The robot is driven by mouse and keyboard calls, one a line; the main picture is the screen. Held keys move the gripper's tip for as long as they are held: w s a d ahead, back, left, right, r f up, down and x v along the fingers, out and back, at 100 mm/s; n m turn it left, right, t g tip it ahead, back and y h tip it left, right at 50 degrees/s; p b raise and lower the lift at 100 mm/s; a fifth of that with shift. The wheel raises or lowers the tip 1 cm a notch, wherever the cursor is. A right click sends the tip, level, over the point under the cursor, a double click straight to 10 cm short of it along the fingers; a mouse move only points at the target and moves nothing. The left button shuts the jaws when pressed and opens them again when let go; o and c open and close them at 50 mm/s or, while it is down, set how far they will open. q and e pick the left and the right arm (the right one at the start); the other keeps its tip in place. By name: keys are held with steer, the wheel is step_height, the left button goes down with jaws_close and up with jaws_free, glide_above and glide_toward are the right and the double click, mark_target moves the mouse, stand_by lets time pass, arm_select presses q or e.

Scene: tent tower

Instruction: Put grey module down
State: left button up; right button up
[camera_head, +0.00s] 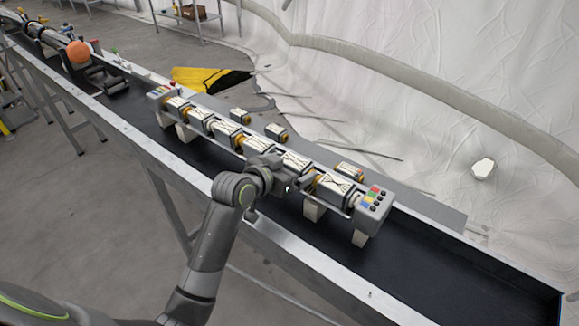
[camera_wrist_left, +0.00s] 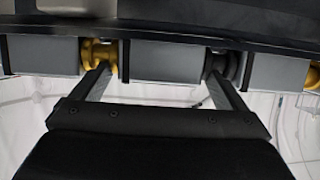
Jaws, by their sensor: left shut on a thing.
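My left gripper (camera_head: 284,182) reaches the near side of a long rack (camera_head: 313,209) in the head view. In the left wrist view its two fingers (camera_wrist_left: 161,76) stand on either side of a grey module (camera_wrist_left: 165,60) and are shut on it. A gold coupling (camera_wrist_left: 97,54) is at the module's left end and a dark one (camera_wrist_left: 222,62) at its right. The module lies in line with other grey modules, under a dark rail (camera_wrist_left: 170,30). In the head view the gripper mostly hides it. I cannot tell whether it is seated. My right gripper is out of view.
The rack carries several white-and-gold modules and ends in a box with coloured buttons (camera_head: 373,200). It stands on a long dark belt (camera_head: 420,262) with metal edges. Several small modules (camera_head: 276,132) lie behind it. An orange ball (camera_head: 78,52) is far left. The belt's right end is clear.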

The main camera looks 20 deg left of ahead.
arm_select(q)
steer(key=o, duration=0.9)
steer(key=shift+r, duration=0.1)
steer(key=v, duration=1.2)
